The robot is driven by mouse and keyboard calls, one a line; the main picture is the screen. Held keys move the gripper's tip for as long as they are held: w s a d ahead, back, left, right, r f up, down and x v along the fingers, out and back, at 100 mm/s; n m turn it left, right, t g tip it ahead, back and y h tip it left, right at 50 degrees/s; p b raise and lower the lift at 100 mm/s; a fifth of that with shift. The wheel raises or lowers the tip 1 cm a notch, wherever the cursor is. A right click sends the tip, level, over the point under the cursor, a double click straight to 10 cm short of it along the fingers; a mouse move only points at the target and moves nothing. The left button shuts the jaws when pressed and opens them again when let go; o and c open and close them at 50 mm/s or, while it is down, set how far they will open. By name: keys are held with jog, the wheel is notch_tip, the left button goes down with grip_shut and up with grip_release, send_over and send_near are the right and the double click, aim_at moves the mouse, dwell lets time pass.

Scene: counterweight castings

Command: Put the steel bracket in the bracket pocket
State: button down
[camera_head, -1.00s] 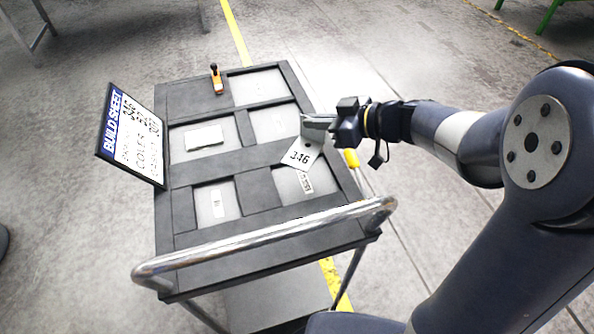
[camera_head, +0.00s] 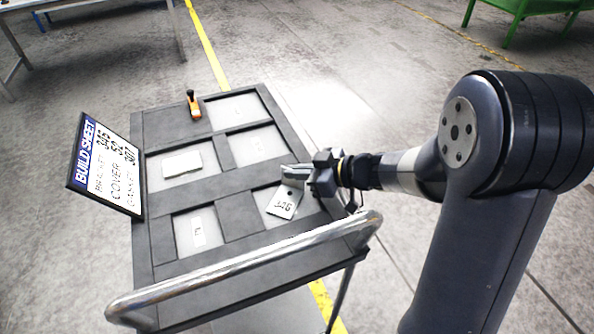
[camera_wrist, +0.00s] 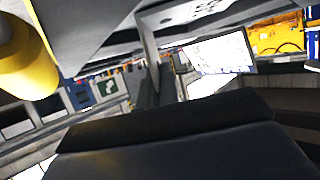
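The steel bracket (camera_head: 284,205) is a pale grey bent plate marked 346. My gripper (camera_head: 298,175) is shut on its upper flange at the right side of the cart, and the marked face hangs below. The bracket is over the lower right pocket (camera_head: 264,194) of the dark tray, covering much of that pocket. I cannot tell whether it touches the pocket floor. In the wrist view, a grey plate (camera_wrist: 185,12) shows at the top, probably the bracket; the pocket is not seen there.
The tray (camera_head: 165,243) has other pockets: one holds a white block (camera_head: 183,164), one a small label (camera_head: 198,231). An orange-handled tool (camera_head: 194,105) stands at the back. A build sheet (camera_head: 105,165) stands at left. A chrome handle rail (camera_head: 245,268) crosses the front.

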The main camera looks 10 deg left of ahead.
jog(key=c, duration=1.6)
grip_release()
jog(key=shift+f, duration=0.1)
jog(key=shift+c, duration=0.2)
jog(key=shift+d+r, duration=0.1)
jog(key=shift+r, duration=0.2)
jog(key=p+v, duration=0.1)
jog(key=v, duration=1)
jog(key=shift+s+d, duration=0.15)
jog(key=shift+d, duration=0.25)
